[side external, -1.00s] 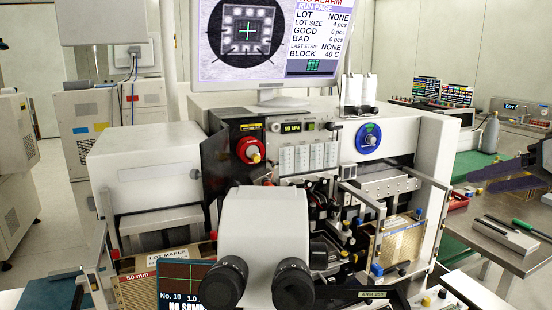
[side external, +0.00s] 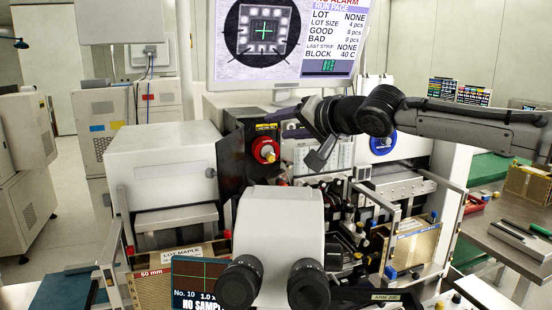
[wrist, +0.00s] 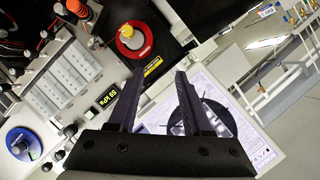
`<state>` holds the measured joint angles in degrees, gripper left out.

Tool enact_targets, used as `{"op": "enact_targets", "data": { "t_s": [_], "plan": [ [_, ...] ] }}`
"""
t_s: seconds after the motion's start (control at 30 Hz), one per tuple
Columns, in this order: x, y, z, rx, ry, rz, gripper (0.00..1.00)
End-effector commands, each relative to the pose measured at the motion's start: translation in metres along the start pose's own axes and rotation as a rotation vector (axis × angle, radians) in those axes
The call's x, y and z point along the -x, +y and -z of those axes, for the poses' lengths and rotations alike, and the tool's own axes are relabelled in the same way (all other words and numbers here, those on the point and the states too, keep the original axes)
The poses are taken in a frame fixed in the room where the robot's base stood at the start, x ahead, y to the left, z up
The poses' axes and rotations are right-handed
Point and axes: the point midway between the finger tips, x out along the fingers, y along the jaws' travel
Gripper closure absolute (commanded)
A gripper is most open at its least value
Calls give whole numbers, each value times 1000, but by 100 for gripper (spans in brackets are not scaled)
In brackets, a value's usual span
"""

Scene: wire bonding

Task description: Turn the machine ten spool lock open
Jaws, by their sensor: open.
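A red round knob (side external: 265,150) with a pale centre and a small yellow piece below it sits on the machine's black panel (side external: 236,165), under a yellow label. It looks like the spool lock, but its lettering is too small to read. In the wrist view the red knob (wrist: 131,40) shows beyond the fingertips, near the top middle. My gripper (side external: 284,113) reaches in from the right, just above and right of the knob, apart from it. In the wrist view my gripper (wrist: 160,71) has its two dark fingers spread, with nothing between them.
A blue round dial (side external: 383,144) is on the right of the machine front, partly behind my arm. The monitor (side external: 290,40) stands above and behind my gripper. The white microscope head (side external: 283,220) stands in front, below the knob. A white box housing (side external: 160,165) is at left.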

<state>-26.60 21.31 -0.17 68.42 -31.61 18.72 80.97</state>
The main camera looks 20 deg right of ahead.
Motion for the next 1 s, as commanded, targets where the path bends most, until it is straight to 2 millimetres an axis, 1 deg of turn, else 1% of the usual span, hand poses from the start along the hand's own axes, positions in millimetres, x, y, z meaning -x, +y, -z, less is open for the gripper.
{"op": "enact_targets", "data": {
  "t_s": [0.4,0.73,1.0],
  "plan": [
    [-10,31,-27,2,-1,-2,50],
    [-17,49,-43,0,-2,-1,50],
    [-39,48,-42,-1,-2,-1,50]
  ]
}}
